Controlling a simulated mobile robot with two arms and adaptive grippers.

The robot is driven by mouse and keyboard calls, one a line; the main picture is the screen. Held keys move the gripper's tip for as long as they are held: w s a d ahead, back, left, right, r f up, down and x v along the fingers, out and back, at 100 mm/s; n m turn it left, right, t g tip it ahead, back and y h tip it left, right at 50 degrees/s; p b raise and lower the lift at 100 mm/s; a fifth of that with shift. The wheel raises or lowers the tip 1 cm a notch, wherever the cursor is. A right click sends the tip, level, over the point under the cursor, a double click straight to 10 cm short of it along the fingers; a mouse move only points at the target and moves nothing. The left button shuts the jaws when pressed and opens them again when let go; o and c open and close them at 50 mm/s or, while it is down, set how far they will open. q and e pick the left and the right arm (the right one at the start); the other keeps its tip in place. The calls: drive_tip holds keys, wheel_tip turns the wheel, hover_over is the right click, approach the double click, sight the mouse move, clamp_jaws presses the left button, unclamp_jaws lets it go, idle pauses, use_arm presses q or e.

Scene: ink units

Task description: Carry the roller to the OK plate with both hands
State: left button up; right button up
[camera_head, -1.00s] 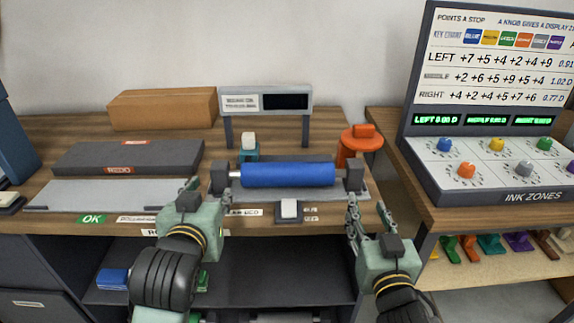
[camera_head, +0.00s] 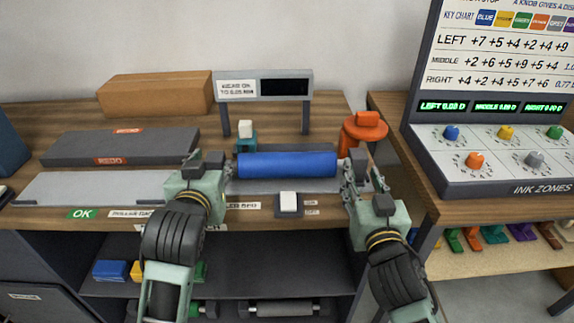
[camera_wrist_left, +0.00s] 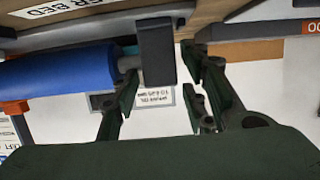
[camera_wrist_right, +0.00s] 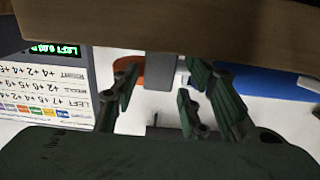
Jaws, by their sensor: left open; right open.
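The blue roller (camera_head: 287,164) lies level on its bed, between dark end blocks. It also shows at the left of the left wrist view (camera_wrist_left: 60,77). My left gripper (camera_head: 205,163) is open at the roller's left end; the left wrist view shows a dark end block (camera_wrist_left: 156,52) between its fingers. My right gripper (camera_head: 353,170) is open at the right end and partly hides that block; in the right wrist view a grey block (camera_wrist_right: 160,72) shows between its fingers. The OK plate (camera_head: 90,188), flat and grey, is empty at the left, behind the green OK label (camera_head: 82,214).
The dark REDO plate (camera_head: 75,146) lies behind the OK plate. A cardboard box (camera_head: 155,94) and a display stand (camera_head: 264,87) are at the back. An orange object (camera_head: 362,130) stands close behind my right gripper. A white button (camera_head: 288,202) is in front of the roller. The ink console (camera_head: 490,150) is right.

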sight(359, 169)
use_arm(q)
drive_tip(key=shift+x, duration=2)
use_arm(e)
drive_tip(key=shift+w+a, duration=0.1)
drive_tip(key=shift+w, duration=1.85)
use_arm(q)
drive_tip(key=shift+c, duration=0.2)
use_arm(e)
drive_tip(key=shift+c, duration=0.2)
use_arm(q)
clamp_jaws()
use_arm(e)
clamp_jaws()
use_arm(q)
drive_tip(key=shift+r, duration=0.1)
use_arm(e)
drive_tip(key=shift+r, duration=0.1)
